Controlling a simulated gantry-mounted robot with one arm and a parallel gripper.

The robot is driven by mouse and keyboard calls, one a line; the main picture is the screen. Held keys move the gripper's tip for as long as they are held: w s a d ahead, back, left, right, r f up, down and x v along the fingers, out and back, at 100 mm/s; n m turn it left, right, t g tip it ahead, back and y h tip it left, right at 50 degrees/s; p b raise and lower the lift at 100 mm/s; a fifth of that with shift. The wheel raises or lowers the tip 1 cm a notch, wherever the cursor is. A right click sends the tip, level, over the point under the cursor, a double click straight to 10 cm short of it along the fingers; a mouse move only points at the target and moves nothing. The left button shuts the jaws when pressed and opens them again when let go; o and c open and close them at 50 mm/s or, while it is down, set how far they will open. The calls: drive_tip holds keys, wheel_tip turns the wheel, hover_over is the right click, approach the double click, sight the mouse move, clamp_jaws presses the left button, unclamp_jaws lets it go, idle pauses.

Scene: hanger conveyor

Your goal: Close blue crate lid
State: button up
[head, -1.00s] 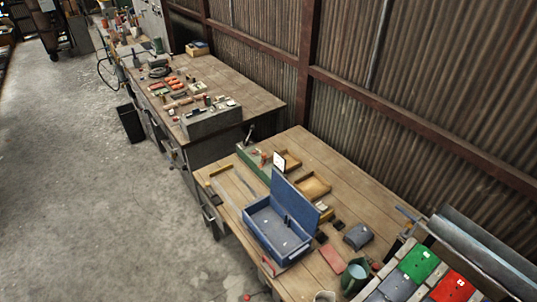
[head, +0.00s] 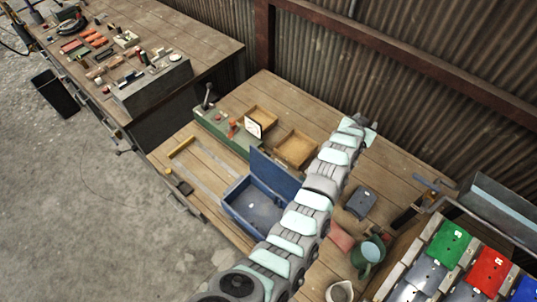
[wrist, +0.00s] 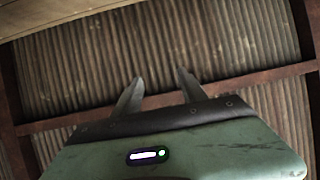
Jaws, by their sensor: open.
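The blue crate (head: 244,212) sits on the wooden workbench in the head view, with its inside floor in sight. Its blue lid (head: 273,172) stands up along the crate's back edge, so the crate is open. My arm crosses in front of the crate's right side and hides part of it. My gripper (head: 370,129) is beyond the crate, up and to the right, near the wall side of the bench. In the wrist view, the two fingers of my gripper (wrist: 158,90) are spread apart with nothing between them. The crate is not in the wrist view.
Two shallow wooden trays (head: 295,148) and a green machine (head: 222,130) stand behind the crate. A dark grey box (head: 361,202) and a green watering can (head: 369,252) are right of my arm. A corrugated wall (head: 400,100) rises behind the bench.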

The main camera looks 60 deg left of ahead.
drive_tip(key=s+a+f+g+h+b, duration=0.2)
drive_tip(key=s+a+g, duration=0.2)
drive_tip(key=s+a, duration=0.35)
drive_tip(key=r+m+g+h+b, duration=0.1)
drive_tip(key=r+g+h+b, duration=0.1)
drive_tip(key=g+h, duration=0.35)
hover_over(267, 151)
drive_tip(key=g+y, duration=0.1)
drive_tip(key=g, duration=0.1)
wheel_tip(267, 151, down, 10)
drive_tip(key=shift+f+p, duration=0.15)
drive_tip(key=shift+p, duration=0.3)
drive_tip(key=shift+c, duration=0.2)
clamp_jaws()
